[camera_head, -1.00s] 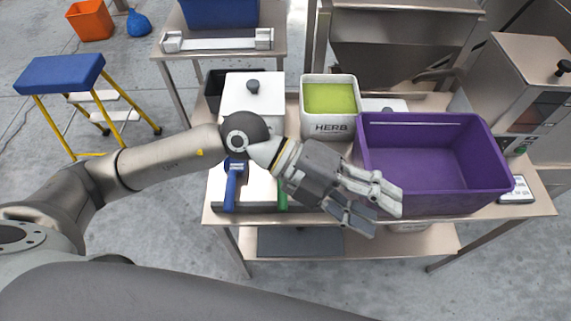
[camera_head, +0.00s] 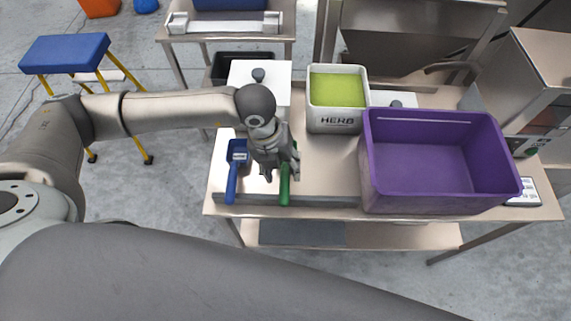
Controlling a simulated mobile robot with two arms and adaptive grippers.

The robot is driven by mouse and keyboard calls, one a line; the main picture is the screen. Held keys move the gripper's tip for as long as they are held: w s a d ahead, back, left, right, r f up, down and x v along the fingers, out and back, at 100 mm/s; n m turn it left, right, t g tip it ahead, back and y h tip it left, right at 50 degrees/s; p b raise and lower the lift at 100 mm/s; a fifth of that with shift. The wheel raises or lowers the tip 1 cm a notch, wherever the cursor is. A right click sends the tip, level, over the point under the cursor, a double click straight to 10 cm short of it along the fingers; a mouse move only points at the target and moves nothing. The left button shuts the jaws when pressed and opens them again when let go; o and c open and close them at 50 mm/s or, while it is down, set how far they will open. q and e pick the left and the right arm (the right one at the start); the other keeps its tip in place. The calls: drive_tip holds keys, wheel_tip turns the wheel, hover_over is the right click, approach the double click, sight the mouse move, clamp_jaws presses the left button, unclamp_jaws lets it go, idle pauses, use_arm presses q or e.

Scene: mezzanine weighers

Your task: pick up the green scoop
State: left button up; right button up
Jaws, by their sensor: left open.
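The green scoop (camera_head: 284,186) lies on a white board at the left part of the steel table. Its handle points toward the table's front edge, and its upper part is mostly hidden by my left gripper. My left gripper (camera_head: 282,178) is open and points down over the board, just left of and above the green handle. I cannot tell whether it touches the scoop. My right gripper is not in view.
A blue scoop (camera_head: 232,182) lies left of the gripper. Behind stand a white lidded container (camera_head: 243,80) and an HERB bin (camera_head: 333,122) of green stuff. A large purple crate (camera_head: 440,193) fills the right. Bare tabletop (camera_head: 325,165) lies between.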

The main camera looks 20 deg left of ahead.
sight(284, 175)
use_arm(q)
drive_tip(key=shift+f+p, duration=0.3)
drive_tip(key=shift+f, duration=0.05)
drive_tip(key=f, duration=0.1)
drive_tip(key=f+p, duration=0.1)
drive_tip(key=f, duration=0.1)
drive_tip(key=shift+w+d+f, duration=0.15)
drive_tip(key=shift+d+f, duration=0.05)
drive_tip(key=shift+f, duration=0.05)
drive_tip(key=shift+d+f, duration=0.1)
drive_tip(key=shift+f, duration=0.35)
drive_tip(key=shift+c, duration=0.2)
clamp_jaws()
drive_tip(key=shift+w+r, duration=0.1)
